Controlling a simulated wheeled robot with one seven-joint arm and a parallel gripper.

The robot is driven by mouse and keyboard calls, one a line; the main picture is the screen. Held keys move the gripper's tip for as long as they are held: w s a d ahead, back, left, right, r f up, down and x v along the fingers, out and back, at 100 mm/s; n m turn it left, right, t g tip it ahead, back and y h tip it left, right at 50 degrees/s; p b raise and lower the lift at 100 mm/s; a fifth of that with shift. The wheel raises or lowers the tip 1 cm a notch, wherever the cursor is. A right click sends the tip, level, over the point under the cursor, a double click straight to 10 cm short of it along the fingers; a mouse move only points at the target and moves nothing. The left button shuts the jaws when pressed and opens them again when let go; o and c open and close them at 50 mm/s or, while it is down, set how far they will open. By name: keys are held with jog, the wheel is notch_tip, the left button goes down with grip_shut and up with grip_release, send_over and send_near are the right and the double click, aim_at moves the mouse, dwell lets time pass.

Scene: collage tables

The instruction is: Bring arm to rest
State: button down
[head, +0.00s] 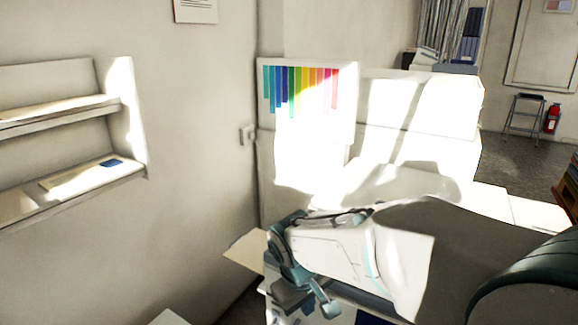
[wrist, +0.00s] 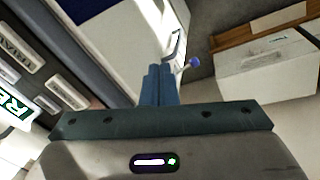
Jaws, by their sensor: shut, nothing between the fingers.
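My gripper (wrist: 158,84) shows in the wrist view, with its two blue-grey fingers pressed together and nothing between them. The fingertips point away from the camera over a gap between a white surface and a white box. In the head view my arm reaches from the lower right toward the centre. Its white link and teal joints show there, but I cannot clearly make out the fingers. No object is held.
In the wrist view, a white box (wrist: 265,70) is at right and labelled grey panels (wrist: 55,85) at left. In the head view, wall shelves (head: 70,190) are at left, white cabinets (head: 420,105) behind the arm, and a beige board (head: 243,252) beside it.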

jog(key=s+d+r+m+p, duration=0.2)
jog(key=s+d+r+m, duration=0.1)
jog(key=s+d, duration=0.2)
jog(key=s+d+r+m+y+p, duration=0.1)
jog(key=s+d+r+m+p, duration=0.1)
jog(key=s+d+r+m, duration=0.2)
jog(key=shift+s+d, duration=1.1)
jog(key=shift+d, duration=0.15)
jog(key=shift+d, duration=0.1)
